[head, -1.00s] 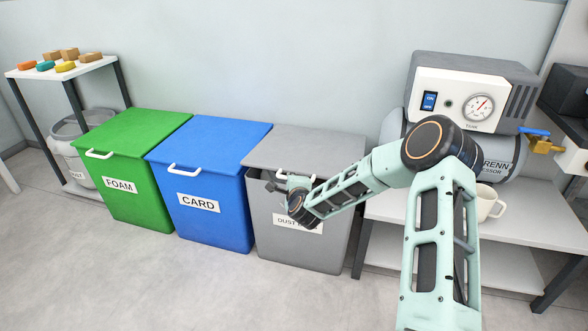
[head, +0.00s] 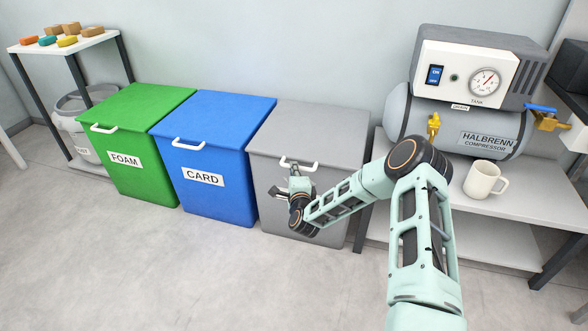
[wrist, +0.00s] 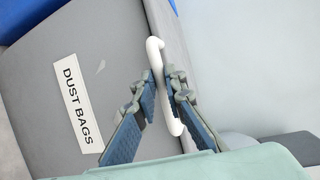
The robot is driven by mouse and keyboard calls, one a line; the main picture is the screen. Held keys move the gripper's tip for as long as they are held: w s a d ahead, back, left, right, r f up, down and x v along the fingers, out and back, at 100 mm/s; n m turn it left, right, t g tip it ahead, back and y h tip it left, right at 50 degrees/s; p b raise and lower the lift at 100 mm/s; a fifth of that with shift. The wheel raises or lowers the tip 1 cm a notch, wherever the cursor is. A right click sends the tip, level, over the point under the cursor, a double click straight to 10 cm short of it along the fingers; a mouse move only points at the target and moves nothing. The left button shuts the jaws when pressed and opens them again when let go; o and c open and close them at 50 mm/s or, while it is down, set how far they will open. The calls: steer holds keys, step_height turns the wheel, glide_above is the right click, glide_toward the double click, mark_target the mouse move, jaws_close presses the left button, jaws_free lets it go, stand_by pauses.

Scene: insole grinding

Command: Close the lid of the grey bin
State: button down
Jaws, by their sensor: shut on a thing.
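The grey bin (head: 268,200) stands at the right end of the bin row. Its grey lid (head: 312,127) lies flat on top, level with the neighbouring lids, and no dark gap shows under its front edge. A white bar handle (head: 308,167) is on the lid's front edge. My gripper (head: 297,176) is at the handle, in front of the bin. In the wrist view my gripper (wrist: 163,90) has its two fingers on either side of the white handle (wrist: 153,48), shut on it. The DUST BAGS label (wrist: 78,103) shows there; my arm hides it in the head view.
A blue CARD bin (head: 215,165) and a green FOAM bin (head: 140,150) stand to the left, lids down. On the right a bench (head: 440,218) holds a compressor (head: 480,140) and a white mug (head: 483,179). The floor in front is clear.

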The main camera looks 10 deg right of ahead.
steer(key=f, duration=0.1)
steer(key=s+f, duration=0.1)
steer(key=shift+d+f+g, duration=0.1)
steer(key=shift+f+g, duration=0.2)
steer(key=shift+f, duration=0.1)
steer(key=c, duration=2.3)
jaws_free()
steer(key=shift+w+f, duration=0.15)
steer(key=shift+f, duration=0.05)
steer(key=shift+o, duration=0.2)
steer(key=r+v, duration=0.1)
steer(key=v, duration=1)
steer(key=shift+s+r, duration=0.25)
steer(key=shift+w+r, duration=0.1)
